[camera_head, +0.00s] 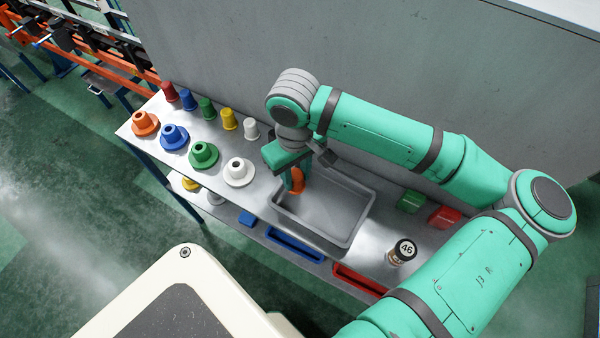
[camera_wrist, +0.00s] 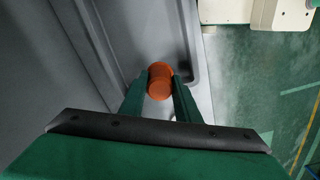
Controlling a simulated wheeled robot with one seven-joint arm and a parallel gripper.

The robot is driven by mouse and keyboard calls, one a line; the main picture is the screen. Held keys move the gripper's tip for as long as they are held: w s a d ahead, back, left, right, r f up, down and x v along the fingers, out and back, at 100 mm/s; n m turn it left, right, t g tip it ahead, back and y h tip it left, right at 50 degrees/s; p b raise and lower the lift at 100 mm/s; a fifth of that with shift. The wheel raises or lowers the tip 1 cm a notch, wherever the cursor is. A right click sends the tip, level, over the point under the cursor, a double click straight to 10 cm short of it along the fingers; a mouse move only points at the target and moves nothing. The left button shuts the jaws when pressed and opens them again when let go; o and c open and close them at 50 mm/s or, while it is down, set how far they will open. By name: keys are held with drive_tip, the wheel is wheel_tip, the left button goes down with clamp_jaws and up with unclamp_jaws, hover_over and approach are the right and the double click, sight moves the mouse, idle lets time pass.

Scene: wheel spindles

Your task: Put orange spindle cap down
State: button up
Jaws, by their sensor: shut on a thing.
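The orange spindle cap (camera_head: 298,180) is held at the tip of my gripper (camera_head: 290,179), over the left end of the grey tray (camera_head: 345,232) in the head view. In the wrist view my gripper (camera_wrist: 160,88) has its two green fingers closed on the sides of the orange cap (camera_wrist: 160,80). The grey tray floor and wall lie behind and below the cap there. I cannot tell how high the cap is above the tray floor.
Orange (camera_head: 146,123), blue (camera_head: 174,137), green (camera_head: 204,155) and white (camera_head: 239,171) flanged pieces stand left of the tray. Behind them are red (camera_head: 169,92), blue (camera_head: 188,99), green (camera_head: 207,108), yellow (camera_head: 229,119) and white (camera_head: 251,128) caps. A can marked 46 (camera_head: 402,251) stands right.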

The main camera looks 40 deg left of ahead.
sight(297, 180)
drive_tip(key=shift+w+a+f, duration=0.25)
drive_tip(key=shift+w+f, duration=0.15)
drive_tip(key=shift+f, duration=0.05)
drive_tip(key=f, duration=0.3)
drive_tip(key=shift+w+a, duration=0.1)
drive_tip(key=shift+w, duration=0.25)
drive_tip(key=shift+s+a+f, duration=0.1)
drive_tip(key=shift+s+f, duration=0.05)
drive_tip(key=shift+f, duration=0.2)
drive_tip(key=shift+f, duration=0.1)
drive_tip(key=o, duration=1)
